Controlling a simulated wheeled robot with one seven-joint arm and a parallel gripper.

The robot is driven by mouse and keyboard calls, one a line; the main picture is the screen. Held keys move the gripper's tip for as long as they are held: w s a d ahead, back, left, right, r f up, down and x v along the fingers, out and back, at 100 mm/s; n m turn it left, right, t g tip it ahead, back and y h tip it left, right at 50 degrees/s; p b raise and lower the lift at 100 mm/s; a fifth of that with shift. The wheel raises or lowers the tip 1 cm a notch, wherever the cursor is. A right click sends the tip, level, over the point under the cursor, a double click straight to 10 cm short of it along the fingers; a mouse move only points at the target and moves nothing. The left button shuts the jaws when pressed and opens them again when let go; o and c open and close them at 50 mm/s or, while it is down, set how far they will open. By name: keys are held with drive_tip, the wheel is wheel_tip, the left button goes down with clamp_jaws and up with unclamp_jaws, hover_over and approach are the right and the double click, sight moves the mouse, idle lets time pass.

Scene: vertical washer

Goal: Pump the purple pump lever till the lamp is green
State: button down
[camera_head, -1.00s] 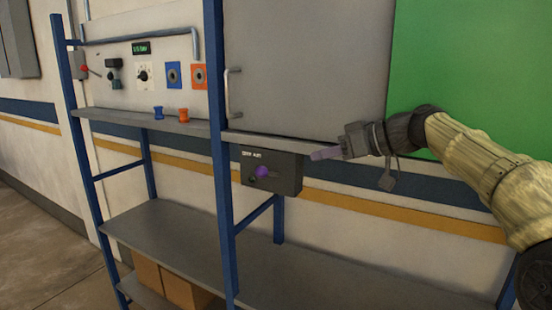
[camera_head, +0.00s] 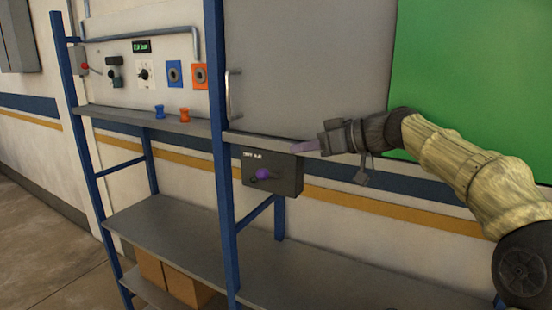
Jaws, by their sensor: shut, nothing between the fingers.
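The purple knob of the pump lever (camera_head: 263,174) sits on the front of a dark grey box (camera_head: 289,179) under the shelf edge, just right of a blue post. A dark stub shows beside the knob. My gripper (camera_head: 303,146) is shut and empty, its mauve fingers pointing left. In the picture it is above and to the right of the knob, apart from it, near the shelf edge. I cannot make out a lit lamp. A small display with green text (camera_head: 141,46) is on the back panel, too small to read.
Blue posts (camera_head: 220,150) frame the rack, one just left of the box. A grey door with a handle (camera_head: 235,95) is above the shelf edge. A blue spool (camera_head: 158,111) and an orange spool (camera_head: 184,115) stand on the shelf. The lower shelf (camera_head: 330,275) is clear.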

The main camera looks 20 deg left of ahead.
sight(271, 175)
drive_tip(key=a+f+p, duration=0.4)
drive_tip(key=a+f, duration=0.1)
drive_tip(key=a, duration=0.1)
drive_tip(key=shift+w+a, duration=0.2)
drive_tip(key=shift+f, duration=0.15)
